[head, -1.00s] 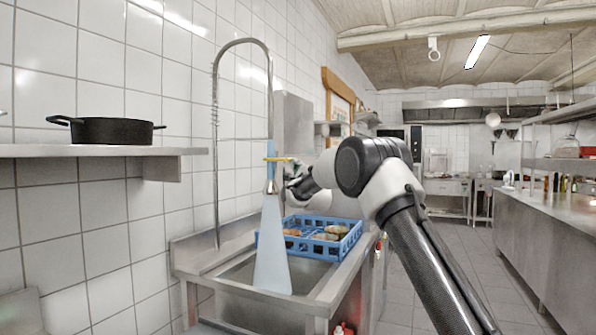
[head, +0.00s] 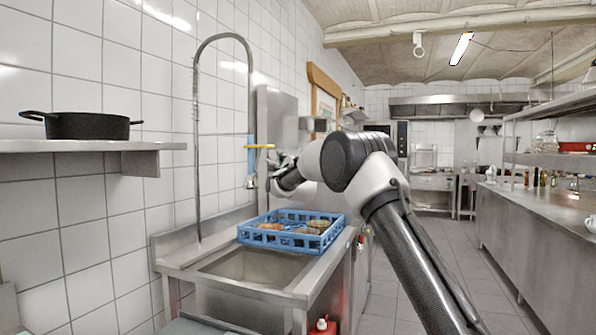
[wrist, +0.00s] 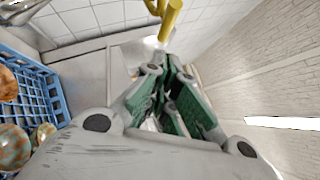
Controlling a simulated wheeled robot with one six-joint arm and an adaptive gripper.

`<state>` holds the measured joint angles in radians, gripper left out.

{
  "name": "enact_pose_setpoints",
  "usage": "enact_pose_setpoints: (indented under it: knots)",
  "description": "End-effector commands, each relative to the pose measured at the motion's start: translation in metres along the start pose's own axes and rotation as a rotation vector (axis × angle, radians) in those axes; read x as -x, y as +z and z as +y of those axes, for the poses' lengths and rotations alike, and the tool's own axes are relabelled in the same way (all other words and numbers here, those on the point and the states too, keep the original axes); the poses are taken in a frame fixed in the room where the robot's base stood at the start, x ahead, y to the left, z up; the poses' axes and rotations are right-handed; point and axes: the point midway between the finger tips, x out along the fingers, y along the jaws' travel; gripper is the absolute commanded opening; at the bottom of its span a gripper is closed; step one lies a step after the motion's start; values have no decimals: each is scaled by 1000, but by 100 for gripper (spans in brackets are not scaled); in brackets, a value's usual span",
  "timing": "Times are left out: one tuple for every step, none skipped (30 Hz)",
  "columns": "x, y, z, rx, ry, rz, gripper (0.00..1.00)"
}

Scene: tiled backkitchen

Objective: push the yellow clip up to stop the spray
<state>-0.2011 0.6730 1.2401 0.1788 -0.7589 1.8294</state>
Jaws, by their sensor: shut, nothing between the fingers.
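The tap's hose hangs from a tall steel arch, and its spray head (head: 251,181) points down over the sink. The yellow clip (head: 259,146) sticks out sideways above the spray head. No water comes from the spray head. My gripper (head: 272,180) is beside the spray head on its right, below the clip, partly hidden by my arm. In the wrist view, my gripper (wrist: 167,70) is shut and empty, with the yellow clip (wrist: 170,20) just beyond its fingertips. I cannot tell whether they touch.
A blue crate (head: 240,238) with several round items stands on the right side of the steel sink (head: 213,283). A black pot (head: 88,126) sits on a wall shelf at left. The tiled wall is close behind the tap. A long counter (head: 540,225) stands at right.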

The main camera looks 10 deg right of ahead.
Motion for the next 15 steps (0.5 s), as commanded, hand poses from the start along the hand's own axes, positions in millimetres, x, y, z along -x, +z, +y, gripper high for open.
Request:
enact_pose_setpoints:
  knots:
    - [1, 0, 4, 0, 2, 0, 0]
    - [1, 0, 6, 0, 2, 0, 0]
    - [5, 1, 6, 0, 3, 0, 0]
    - [8, 1, 5, 0, 2, 0, 0]
    - [12, 0, 6, 0, 2, 0, 0]
    - [16, 0, 6, 0, 3, 1, 0]
    - [20, 0, 5, 0, 2, 1, 0]
    - [23, 0, 5, 1, 2, 1, 0]
    - [28, 0, 5, 1, 2, 1, 0]
    - [32, 0, 6, 1, 3, 1, 0]
    - [36, 0, 5, 1, 1, 1, 0]
    - [41, 0, 5, 1, 2, 1, 0]
    - [46, 0, 5, 1, 3, 1, 0]
    - [50, 0, 5, 1, 2, 1, 0]
    - [56, 0, 5, 1, 3, 1, 0]
